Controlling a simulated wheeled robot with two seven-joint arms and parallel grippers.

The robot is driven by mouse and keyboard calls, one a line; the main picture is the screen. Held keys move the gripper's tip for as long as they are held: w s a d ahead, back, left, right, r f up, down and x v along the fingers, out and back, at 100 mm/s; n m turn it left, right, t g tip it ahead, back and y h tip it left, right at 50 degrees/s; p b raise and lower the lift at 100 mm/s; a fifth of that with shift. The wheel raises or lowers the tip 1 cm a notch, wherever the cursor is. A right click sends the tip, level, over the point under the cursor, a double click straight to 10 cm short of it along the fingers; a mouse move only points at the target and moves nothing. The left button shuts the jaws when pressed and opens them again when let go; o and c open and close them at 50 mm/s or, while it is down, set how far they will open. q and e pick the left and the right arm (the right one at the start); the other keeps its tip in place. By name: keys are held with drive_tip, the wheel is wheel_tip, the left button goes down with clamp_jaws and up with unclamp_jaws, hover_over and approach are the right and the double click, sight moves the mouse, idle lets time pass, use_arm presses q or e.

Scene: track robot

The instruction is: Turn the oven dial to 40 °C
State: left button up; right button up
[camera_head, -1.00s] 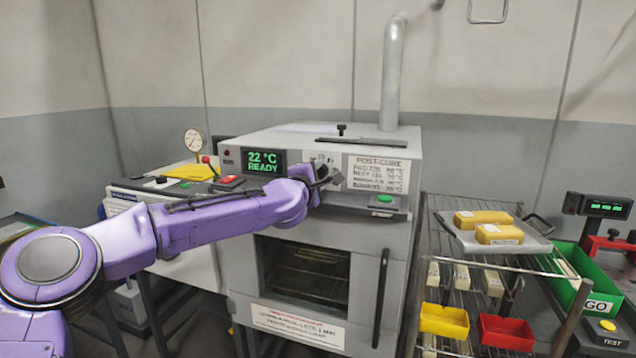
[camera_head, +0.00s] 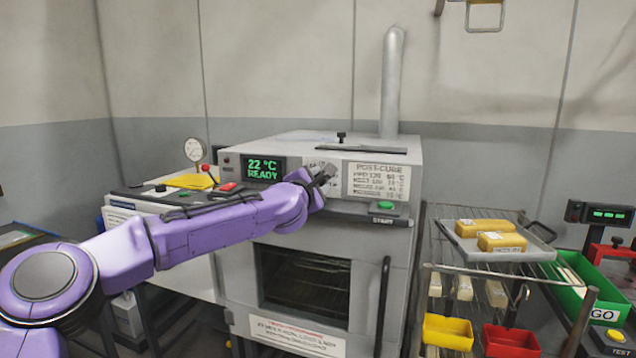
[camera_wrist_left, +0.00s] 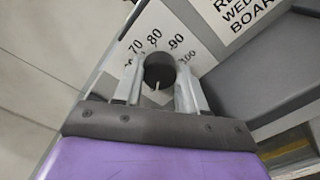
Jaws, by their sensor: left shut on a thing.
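The grey oven (camera_head: 365,235) stands in the middle of the head view, and its green display (camera_head: 263,168) reads 22 °C READY. The dark round dial (camera_wrist_left: 158,68) shows in the left wrist view, on a white scale plate (camera_wrist_left: 150,28) where 70, 80, 90 and 100 can be read. A pale pointer mark on the dial faces toward my gripper. My left gripper (camera_wrist_left: 160,92) is shut on the dial, one finger on each side. In the head view my left gripper (camera_head: 324,174) covers most of the dial. My right gripper is not in view.
A POST-CURE chart (camera_head: 378,179) is right of the dial, above a green start button (camera_head: 386,204). A vertical door handle (camera_head: 381,300) sticks out below. A wire rack with a tray (camera_head: 535,250) of yellow blocks stands at right. A bench with a gauge (camera_head: 194,149) is at left.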

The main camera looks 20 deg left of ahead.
use_arm(q)
drive_tip(key=o, duration=1.1)
drive_tip(key=shift+c, duration=0.2)
drive_tip(key=shift+s, duration=0.1)
drive_tip(key=shift+s+f+b, duration=0.1)
drive_tip(key=shift+s+b, duration=0.25)
drive_tip(key=shift+s, duration=0.05)
drive_tip(key=s+b, duration=0.3)
drive_tip(key=s, duration=0.6)
drive_tip(key=shift+s+a, duration=0.2)
drive_tip(key=shift+s, duration=0.1)
